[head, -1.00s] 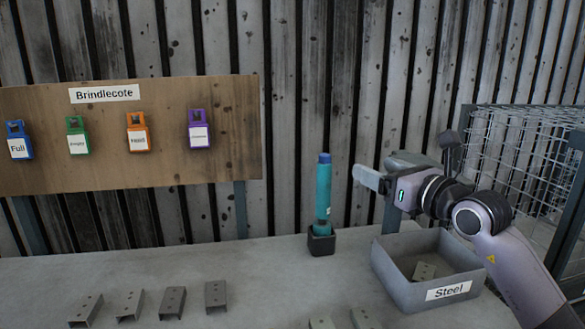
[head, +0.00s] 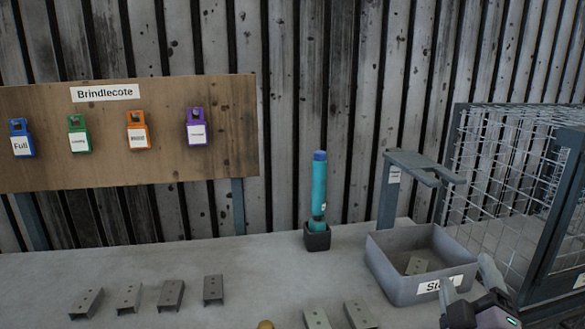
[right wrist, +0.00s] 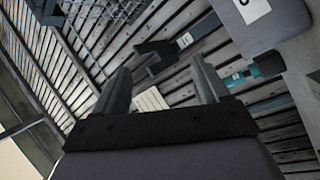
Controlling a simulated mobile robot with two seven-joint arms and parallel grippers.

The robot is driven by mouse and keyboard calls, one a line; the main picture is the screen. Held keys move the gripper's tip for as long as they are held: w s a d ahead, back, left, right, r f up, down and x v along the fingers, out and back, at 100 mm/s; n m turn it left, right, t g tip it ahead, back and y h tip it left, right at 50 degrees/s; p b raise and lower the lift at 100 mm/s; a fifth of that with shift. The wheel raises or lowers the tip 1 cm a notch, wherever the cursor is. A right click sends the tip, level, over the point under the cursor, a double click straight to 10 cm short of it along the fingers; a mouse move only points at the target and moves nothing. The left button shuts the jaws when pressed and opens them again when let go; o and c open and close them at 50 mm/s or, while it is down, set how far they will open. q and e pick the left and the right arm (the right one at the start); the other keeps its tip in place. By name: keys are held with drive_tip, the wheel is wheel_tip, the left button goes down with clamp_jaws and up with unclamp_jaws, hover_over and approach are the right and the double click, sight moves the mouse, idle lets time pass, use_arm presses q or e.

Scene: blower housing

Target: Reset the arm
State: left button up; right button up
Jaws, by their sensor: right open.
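My right gripper (head: 468,282) is low at the right in the head view, in front of the steel tray (head: 392,275) and partly covering its label. Its fingers are open and empty; they also show apart in the right wrist view (right wrist: 160,88). My left gripper is not in view.
A teal bottle (head: 319,188) stands in a black holder left of the tray. A grey stand (head: 425,167) and wire cage (head: 500,150) are behind and right. Several metal brackets (head: 171,296) lie on the bench (head: 250,262). A board (head: 75,165) holds coloured tags.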

drive_tip(key=s+d+f+m+g, duration=0.2)
drive_tip(key=s+f+m+g, duration=0.3)
drive_tip(key=f, duration=0.5)
drive_tip(key=s+a+f+m+g+y, duration=0.1)
drive_tip(key=s+a+f+g+y, duration=0.3)
drive_tip(key=s+f, duration=0.45)
drive_tip(key=s+a+f+g+y, duration=0.25)
drive_tip(key=s+f+g, duration=0.35)
drive_tip(key=s, duration=0.6)
drive_tip(key=w+a+f+t+y, duration=0.1)
drive_tip(key=w+a+f+t, duration=0.2)
drive_tip(key=w+f+t, duration=0.3)
drive_tip(key=shift+w+f, duration=0.3)
drive_tip(key=shift+f, duration=0.7)
drive_tip(key=shift+a, duration=0.1)
